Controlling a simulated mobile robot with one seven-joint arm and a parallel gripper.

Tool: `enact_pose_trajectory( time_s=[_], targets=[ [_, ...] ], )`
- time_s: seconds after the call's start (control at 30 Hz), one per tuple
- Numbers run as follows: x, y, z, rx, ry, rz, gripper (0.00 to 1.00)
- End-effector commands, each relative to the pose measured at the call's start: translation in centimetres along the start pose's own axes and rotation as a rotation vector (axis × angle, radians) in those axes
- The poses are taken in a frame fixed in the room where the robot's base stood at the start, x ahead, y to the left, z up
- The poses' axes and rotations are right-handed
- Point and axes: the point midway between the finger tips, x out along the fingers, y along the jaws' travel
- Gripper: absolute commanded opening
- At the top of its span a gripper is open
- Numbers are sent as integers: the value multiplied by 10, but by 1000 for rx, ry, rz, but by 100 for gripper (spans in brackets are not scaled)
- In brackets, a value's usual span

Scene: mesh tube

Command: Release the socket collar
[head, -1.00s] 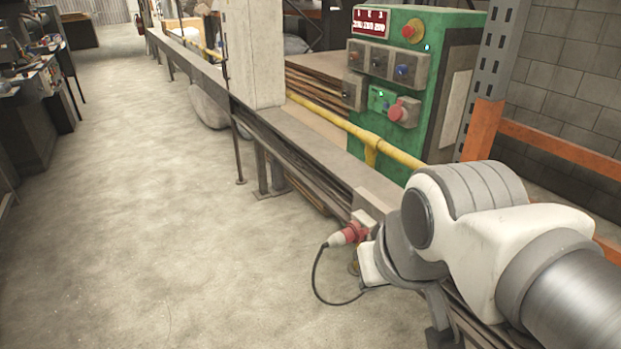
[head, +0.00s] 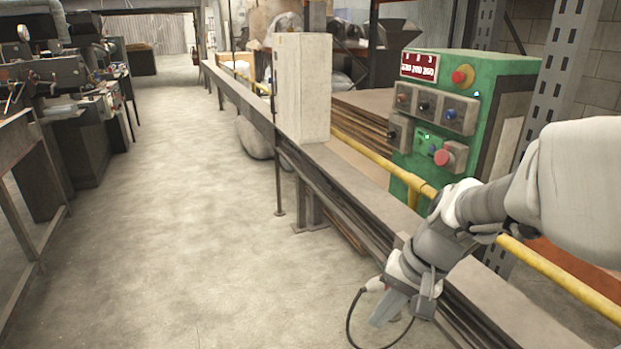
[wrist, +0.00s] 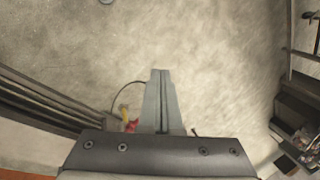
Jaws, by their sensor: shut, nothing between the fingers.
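In the head view the pale rear of a plug (head: 374,285) shows beside my gripper (head: 380,318), with a dark cable looping down from it. My wrist hides the socket and most of the collar there. In the wrist view a red part (wrist: 132,127) of the plug and socket shows just left of my gripper (wrist: 161,73), low in the picture, partly behind the gripper body. A small yellow piece (wrist: 124,113) is close to it; I cannot tell what it is. My fingers are shut and empty, pointing past the connector over the floor.
A long steel rail (head: 370,215) runs beside the arm, with a yellow pipe (head: 375,158) behind it. A green control cabinet (head: 490,85) with buttons stands behind the pipe. A pale post (head: 302,90) rises from the rail. The floor (head: 190,230) to the left is clear.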

Motion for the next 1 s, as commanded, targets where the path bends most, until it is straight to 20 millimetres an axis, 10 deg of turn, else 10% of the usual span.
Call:
enact_pose_trajectory(
  time_s=[1.0],
  targets=[
    [131, 67, -106, 840, -391, -522, 0]
  ],
)
